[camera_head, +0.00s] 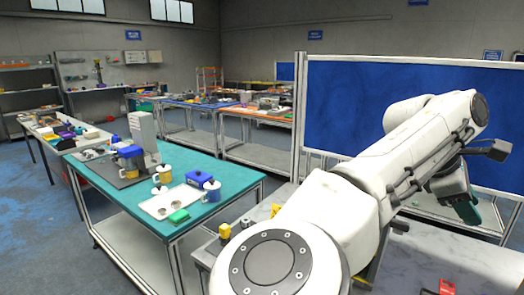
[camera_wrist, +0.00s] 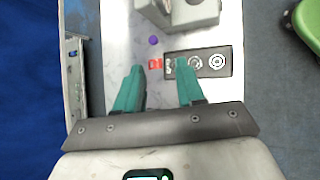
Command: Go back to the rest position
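My gripper (camera_wrist: 160,72) shows two teal fingers in the wrist view. They stand apart with nothing held between them, so it is open. It points at a light work surface (camera_wrist: 122,40). In the head view my arm reaches to the right and my gripper (camera_head: 466,212) hangs at its far end, in front of the blue panel, partly hidden by the arm. Whether it is open does not show there.
A grey device (camera_wrist: 185,12) and a dark panel with round marks (camera_wrist: 217,62) lie beyond my fingers. A green object (camera_wrist: 310,25) is at right. A blue framed panel (camera_head: 345,100) stands behind my arm. A teal table (camera_head: 215,222) with mugs stands at left.

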